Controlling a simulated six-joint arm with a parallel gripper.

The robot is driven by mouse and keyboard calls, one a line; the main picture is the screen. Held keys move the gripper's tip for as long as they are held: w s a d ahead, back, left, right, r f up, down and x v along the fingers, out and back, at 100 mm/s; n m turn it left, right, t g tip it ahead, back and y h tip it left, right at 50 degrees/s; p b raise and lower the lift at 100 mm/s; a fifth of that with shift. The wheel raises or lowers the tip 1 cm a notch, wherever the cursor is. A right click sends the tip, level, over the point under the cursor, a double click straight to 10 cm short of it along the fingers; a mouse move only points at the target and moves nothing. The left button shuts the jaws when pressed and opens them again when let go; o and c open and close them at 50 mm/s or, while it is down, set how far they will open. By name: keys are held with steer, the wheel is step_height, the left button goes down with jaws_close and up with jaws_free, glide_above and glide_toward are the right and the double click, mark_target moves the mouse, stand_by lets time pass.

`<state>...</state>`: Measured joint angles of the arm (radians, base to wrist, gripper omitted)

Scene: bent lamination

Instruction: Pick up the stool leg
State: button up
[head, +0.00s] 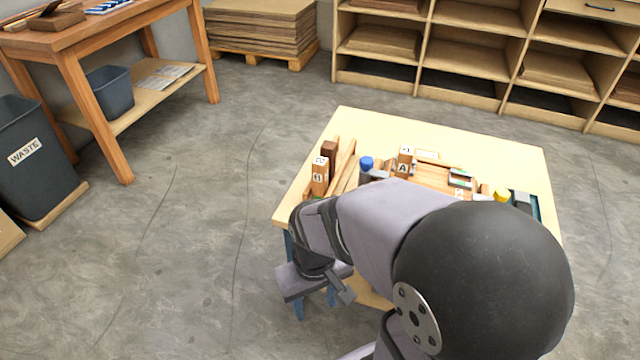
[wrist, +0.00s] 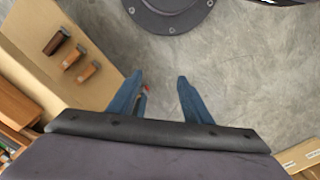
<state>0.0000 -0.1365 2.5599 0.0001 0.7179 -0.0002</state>
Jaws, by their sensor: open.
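My gripper (head: 315,304) is open beside the near left corner of the table (head: 300,206), its blue fingers over the floor. In the wrist view my gripper (wrist: 160,79) has its fingers apart with bare floor between the tips. I cannot tell for sure which piece is the stool leg. Long pale wooden strips (head: 345,168) lie along the table's left side. Next to them are a dark brown block (head: 328,149) and a labelled wooden block (head: 320,176). Several small wooden blocks (wrist: 73,58) show in the wrist view, left of my fingers. My arm hides the table's near part.
The tabletop also holds a blue-capped container (head: 366,164), a block marked A (head: 403,167) and a yellow-capped item (head: 501,195). A waste bin (head: 32,165) and a workbench (head: 68,52) stand left, shelving (head: 470,60) behind. The floor between is clear.

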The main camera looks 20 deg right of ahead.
stand_by(0.4)
steer(key=shift+c, duration=1.2)
